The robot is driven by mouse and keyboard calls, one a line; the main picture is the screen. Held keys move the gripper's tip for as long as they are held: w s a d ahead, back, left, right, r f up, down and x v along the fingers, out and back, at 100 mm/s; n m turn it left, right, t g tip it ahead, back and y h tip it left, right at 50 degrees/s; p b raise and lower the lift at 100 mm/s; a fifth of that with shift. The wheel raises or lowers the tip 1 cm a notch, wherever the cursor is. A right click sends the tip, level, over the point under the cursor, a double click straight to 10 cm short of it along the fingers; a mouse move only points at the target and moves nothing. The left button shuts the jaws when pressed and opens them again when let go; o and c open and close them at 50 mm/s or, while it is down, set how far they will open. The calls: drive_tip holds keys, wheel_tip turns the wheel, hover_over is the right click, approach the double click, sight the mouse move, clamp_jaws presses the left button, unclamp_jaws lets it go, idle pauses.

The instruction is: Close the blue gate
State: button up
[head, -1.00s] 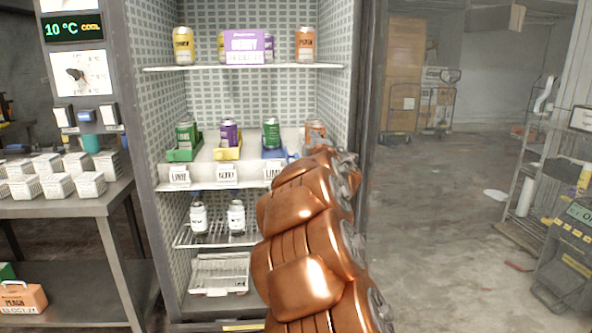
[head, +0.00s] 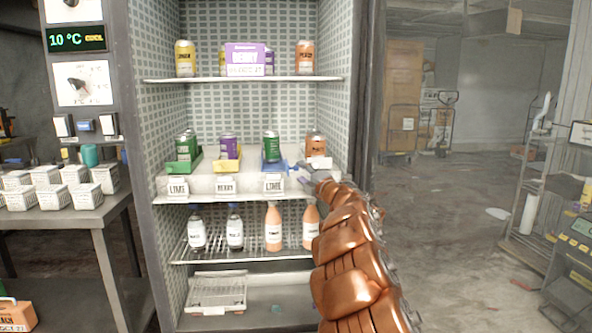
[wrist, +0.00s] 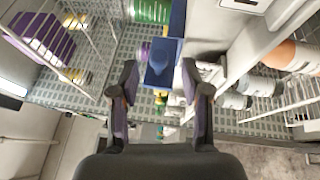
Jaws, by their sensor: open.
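The blue gate (head: 271,165) is at the front of the middle shelf, before a green can (head: 270,146). A small blue part (head: 293,169) sticks out at its right side. In the wrist view the blue gate (wrist: 163,62) shows just beyond and between my fingertips. My gripper (head: 303,171) is at the shelf's front edge, right of the gate. In the wrist view my gripper (wrist: 160,88) is open with nothing clearly held. I cannot tell whether a finger touches the gate.
A green gate (head: 183,166) and a yellow gate (head: 226,165) stand left on the same shelf. An orange can (head: 315,146) is behind my gripper. Bottles (head: 273,228) stand on the rack below. The cabinet's right wall (head: 360,100) is close to my arm.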

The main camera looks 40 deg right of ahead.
sight(296, 168)
drive_tip(key=shift+x, duration=2.15)
clamp_jaws()
